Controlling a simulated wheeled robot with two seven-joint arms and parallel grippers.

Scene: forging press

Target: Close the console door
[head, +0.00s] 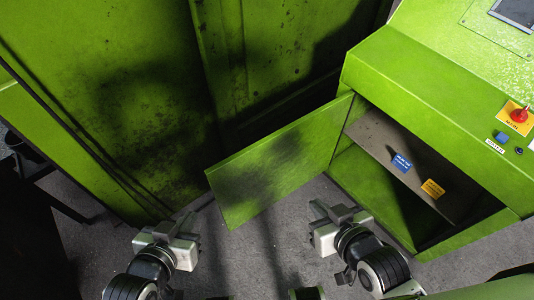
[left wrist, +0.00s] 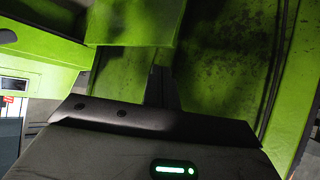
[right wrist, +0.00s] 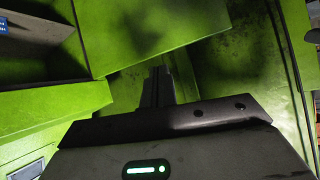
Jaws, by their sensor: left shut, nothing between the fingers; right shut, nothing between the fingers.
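The green console (head: 430,95) stands at the right of the head view. Its door (head: 275,165) is wide open, swung out to the left of the dark compartment opening. The door also shows in the right wrist view (right wrist: 150,35) and in the left wrist view (left wrist: 130,25). My left gripper (head: 185,226) is shut and empty, to the left of the door's free lower corner and apart from it in the head view. My right gripper (head: 325,215) is shut and empty, just below the door's lower edge, between door and opening. Whether it touches the door I cannot tell.
Inside the console a grey-brown shelf (head: 385,140) carries a blue label (head: 401,162) and a yellow label (head: 433,188). A red emergency button (head: 519,115) sits on the console front. A large green machine wall (head: 120,90) stands behind the door. Grey floor (head: 245,260) is free between my arms.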

